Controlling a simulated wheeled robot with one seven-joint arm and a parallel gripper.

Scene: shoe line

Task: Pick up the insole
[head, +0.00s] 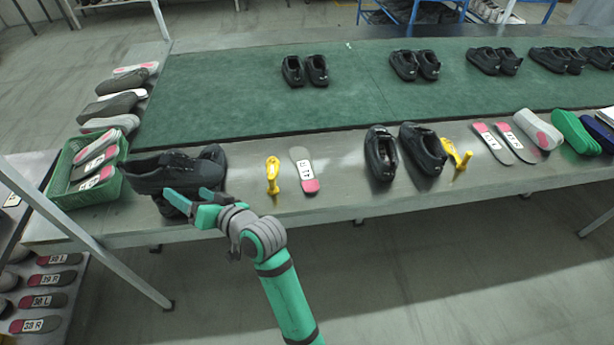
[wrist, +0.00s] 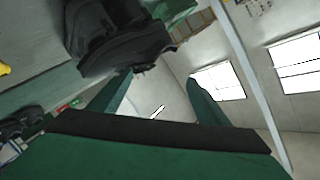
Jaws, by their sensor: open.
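A single grey insole (head: 303,165) with a pink heel and a white label lies flat on the metal table edge, right of a yellow tool. More labelled insoles lie in a green basket (head: 60,180) at the left, and a pair of insoles (head: 505,142) lies at the right. My gripper (head: 190,198) is open and empty at the table's front edge, in front of a pair of black shoes (head: 150,170). It is left of the single insole and apart from it. In the wrist view, a black shoe (wrist: 115,45) shows beyond the open fingers (wrist: 158,95); no insole is clearly visible there.
Two yellow tools (head: 272,175) (head: 457,155) stand on the table. Another black shoe pair (head: 422,150) stands right of the insole. A green mat (head: 250,105) behind carries several shoe pairs. The metal surface around the single insole is mostly clear.

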